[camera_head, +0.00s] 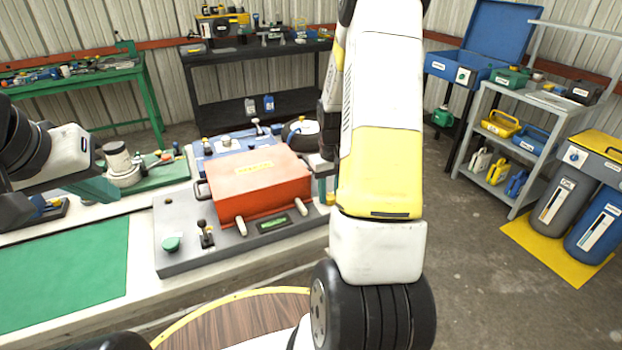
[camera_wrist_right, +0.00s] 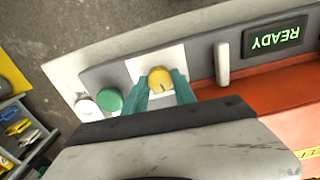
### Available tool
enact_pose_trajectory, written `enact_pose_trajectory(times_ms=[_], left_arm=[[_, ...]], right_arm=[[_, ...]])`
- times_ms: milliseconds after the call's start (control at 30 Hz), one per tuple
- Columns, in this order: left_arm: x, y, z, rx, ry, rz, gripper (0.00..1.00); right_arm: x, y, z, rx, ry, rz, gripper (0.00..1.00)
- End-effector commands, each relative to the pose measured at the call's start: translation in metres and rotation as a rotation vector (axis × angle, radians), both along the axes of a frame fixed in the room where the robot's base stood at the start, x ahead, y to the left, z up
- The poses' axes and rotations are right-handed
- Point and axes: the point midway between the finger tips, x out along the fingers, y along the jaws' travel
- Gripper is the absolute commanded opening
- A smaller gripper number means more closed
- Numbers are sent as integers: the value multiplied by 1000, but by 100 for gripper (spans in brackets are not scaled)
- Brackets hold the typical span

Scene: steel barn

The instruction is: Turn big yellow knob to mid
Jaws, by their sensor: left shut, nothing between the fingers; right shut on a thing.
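The big yellow knob (camera_wrist_right: 160,79) sits on a white square plate (camera_wrist_right: 181,53) on the grey panel, in the right wrist view. A short dark mark shows on its lower part; I cannot read its exact setting. My right gripper (camera_wrist_right: 160,88) has its teal fingers on either side of the knob and is shut on it. In the head view my right gripper (camera_head: 324,188) is at the panel's right end, mostly behind my arm.
A red box (camera_head: 258,190) stands on the panel. A green button (camera_wrist_right: 110,100) and a white button (camera_wrist_right: 88,110) are beside the knob; a READY display (camera_wrist_right: 274,40) is on its other side. A green mat (camera_head: 65,265) lies at left.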

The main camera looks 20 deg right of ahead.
Motion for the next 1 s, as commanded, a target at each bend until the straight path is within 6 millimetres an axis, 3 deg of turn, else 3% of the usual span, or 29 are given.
enact_pose_trajectory(times_ms=[500,1000], left_arm=[[0,0,0,0,0,0,0],[0,0,0,0,0,0,0]], right_arm=[[1,0,0,0,-1,-409,0],[0,0,0,0,-1,-537,0]])
